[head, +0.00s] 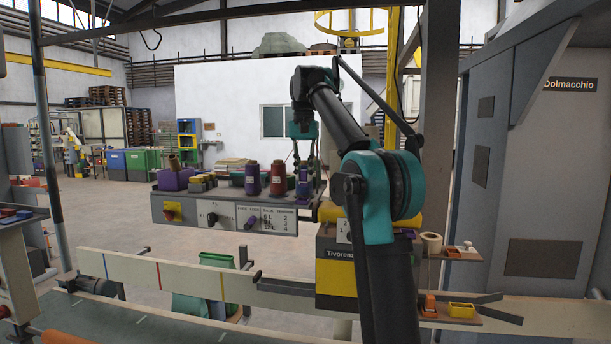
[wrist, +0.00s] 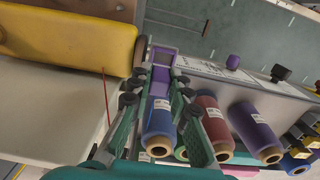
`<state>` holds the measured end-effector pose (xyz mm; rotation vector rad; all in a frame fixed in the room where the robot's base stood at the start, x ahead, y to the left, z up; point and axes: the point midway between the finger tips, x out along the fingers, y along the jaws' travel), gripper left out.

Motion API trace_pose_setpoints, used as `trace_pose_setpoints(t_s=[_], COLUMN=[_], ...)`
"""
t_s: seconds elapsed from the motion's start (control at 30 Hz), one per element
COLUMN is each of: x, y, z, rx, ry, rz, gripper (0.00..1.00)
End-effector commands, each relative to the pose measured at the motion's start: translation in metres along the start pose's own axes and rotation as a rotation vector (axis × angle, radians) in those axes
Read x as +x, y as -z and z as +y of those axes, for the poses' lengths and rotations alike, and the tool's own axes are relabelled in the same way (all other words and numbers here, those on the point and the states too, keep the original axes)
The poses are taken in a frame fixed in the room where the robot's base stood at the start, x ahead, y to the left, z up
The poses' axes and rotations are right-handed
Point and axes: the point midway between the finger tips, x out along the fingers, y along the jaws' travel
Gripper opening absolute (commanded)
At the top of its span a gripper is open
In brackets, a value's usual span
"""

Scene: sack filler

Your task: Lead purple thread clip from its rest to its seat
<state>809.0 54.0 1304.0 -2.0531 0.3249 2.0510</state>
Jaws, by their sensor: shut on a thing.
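The purple thread clip (wrist: 161,72) shows in the wrist view as a squarish purple piece between my fingertips. My gripper (wrist: 160,82) is shut on it, beside the end of a yellow rounded body (wrist: 65,38). In the head view my gripper (head: 304,160) points down at the right end of the grey control box (head: 228,215), by a blue spool (head: 304,182). The clip is too small there to tell apart from the spool. I cannot tell which part is its seat.
Red (head: 278,178) and purple (head: 252,178) spools stand left of the blue one. A thin red line (wrist: 105,97) runs past my gripper's left. A yellow-and-black machine (head: 335,275) stands below. A small shelf with a yellow tray (head: 461,310) is at right.

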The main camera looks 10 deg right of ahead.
Motion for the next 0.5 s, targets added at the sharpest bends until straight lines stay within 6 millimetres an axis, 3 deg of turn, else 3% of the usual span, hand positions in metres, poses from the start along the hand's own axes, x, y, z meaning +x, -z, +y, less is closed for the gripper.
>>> trace_pose_setpoints(t_s=[0.5], x=[0.0], y=[-0.024], z=[0.024], rx=[0.001], ry=[0.0], rz=[0.0], gripper=[0.0])
